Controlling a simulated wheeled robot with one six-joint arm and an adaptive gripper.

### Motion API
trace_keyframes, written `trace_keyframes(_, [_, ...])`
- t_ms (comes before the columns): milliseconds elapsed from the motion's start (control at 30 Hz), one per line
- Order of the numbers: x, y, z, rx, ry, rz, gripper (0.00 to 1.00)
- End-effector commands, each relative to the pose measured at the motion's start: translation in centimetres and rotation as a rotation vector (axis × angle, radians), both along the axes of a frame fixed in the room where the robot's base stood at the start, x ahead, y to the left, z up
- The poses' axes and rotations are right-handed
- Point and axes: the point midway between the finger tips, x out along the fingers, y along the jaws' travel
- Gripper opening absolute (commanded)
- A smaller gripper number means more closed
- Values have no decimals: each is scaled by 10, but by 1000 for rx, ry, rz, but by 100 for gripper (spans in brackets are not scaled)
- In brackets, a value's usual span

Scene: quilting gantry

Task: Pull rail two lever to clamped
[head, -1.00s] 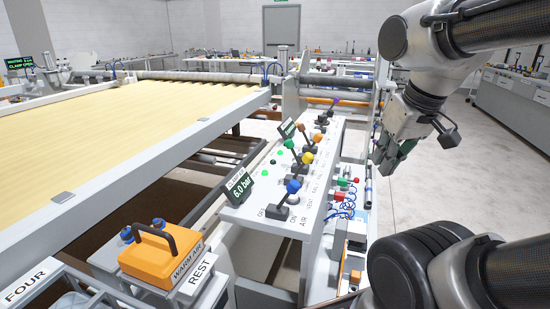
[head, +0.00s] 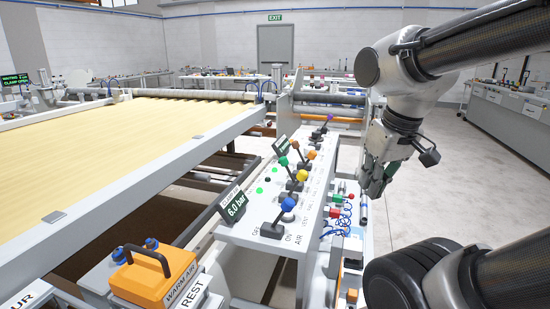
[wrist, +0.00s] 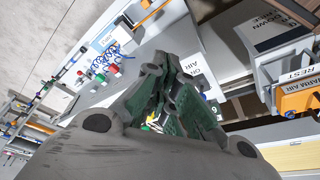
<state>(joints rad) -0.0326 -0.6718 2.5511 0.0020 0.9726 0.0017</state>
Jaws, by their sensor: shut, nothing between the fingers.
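The grey lever console (head: 247,231) carries a row of levers with coloured balls: blue (head: 288,204) at the near end, then yellow (head: 302,175), green (head: 283,161), two orange ones (head: 312,154), and purple (head: 329,117) at the far end. The near lever is labelled OFF, ON and AIR. The other labels are too small to tell which lever is rail two. My gripper (head: 375,182) is shut and empty, to the right of the console and apart from the levers. In the wrist view my green fingers (wrist: 172,90) hide part of the console.
A gauge display (head: 236,206) reads 6.0 bar. Red and green fittings with blue hoses (head: 340,213) stick out on the console's right side, near my gripper. An orange warm-air box (head: 155,279) stands front left. The quilting frame (head: 120,175) fills the left. Floor at right is clear.

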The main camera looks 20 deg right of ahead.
Motion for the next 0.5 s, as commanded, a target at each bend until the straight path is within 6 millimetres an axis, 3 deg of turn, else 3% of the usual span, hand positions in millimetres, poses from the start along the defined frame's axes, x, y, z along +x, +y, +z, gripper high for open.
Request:
trace_keyframes(167, [36,11,-8,-9,106,43,0])
trace_keyframes(500, [147,40,-9,-52,233,146,0])
